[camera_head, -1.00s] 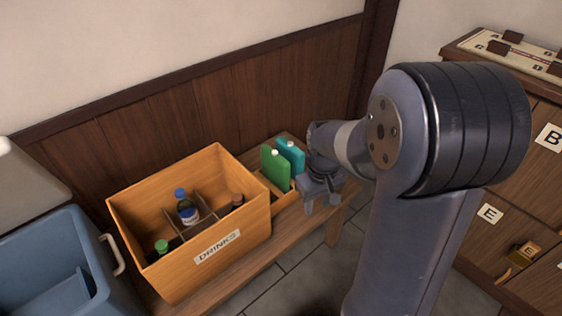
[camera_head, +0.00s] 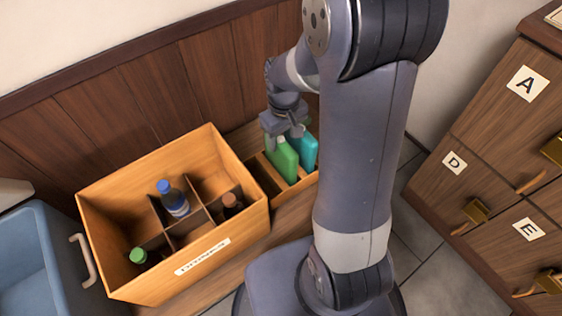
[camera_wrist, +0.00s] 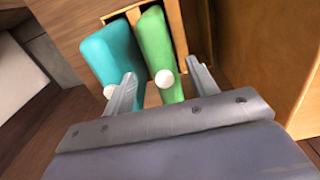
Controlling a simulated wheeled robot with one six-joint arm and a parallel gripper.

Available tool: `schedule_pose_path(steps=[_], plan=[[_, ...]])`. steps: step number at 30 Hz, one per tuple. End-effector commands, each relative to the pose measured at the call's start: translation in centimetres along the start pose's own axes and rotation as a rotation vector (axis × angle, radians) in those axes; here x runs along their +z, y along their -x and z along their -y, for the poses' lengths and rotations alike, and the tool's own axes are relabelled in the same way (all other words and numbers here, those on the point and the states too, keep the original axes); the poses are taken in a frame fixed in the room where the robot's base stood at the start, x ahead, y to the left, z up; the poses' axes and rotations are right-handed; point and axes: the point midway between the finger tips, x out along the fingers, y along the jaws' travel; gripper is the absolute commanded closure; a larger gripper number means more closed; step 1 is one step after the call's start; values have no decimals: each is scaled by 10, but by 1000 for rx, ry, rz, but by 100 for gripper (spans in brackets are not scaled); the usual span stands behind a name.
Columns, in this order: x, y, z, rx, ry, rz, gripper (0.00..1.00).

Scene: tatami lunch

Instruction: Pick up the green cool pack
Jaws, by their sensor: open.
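The green cool pack (camera_head: 282,160) stands upright in a small wooden holder (camera_head: 262,184) to the right of the drinks box. It also shows in the wrist view (camera_wrist: 158,50), with a white cap at its near end. A teal cool pack (camera_head: 308,150) stands right beside it, at left in the wrist view (camera_wrist: 108,50). My gripper (camera_head: 284,132) is open just above the green pack. In the wrist view my fingers (camera_wrist: 160,88) are spread, with the green pack's capped end between them; the left finger overlaps the teal pack. I cannot tell whether they touch.
The wooden drinks box (camera_head: 128,272), with dividers and several bottles, stands close to the left of the holder. A blue cooler bin (camera_head: 28,250) is at far left. A wood-panelled wall (camera_head: 150,90) runs behind. A drawer cabinet (camera_head: 480,160) stands at right.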

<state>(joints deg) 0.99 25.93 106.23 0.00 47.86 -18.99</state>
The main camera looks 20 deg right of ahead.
Motion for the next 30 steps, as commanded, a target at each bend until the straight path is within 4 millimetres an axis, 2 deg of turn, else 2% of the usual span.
schedule_pose_path(steps=[8,15,23,30], plan=[[-2,-21,2,-1,1,2,45],[-5,-57,5,-1,-1,3,45],[-6,-60,5,0,0,-1,45],[-6,-60,5,0,0,-1,63]])
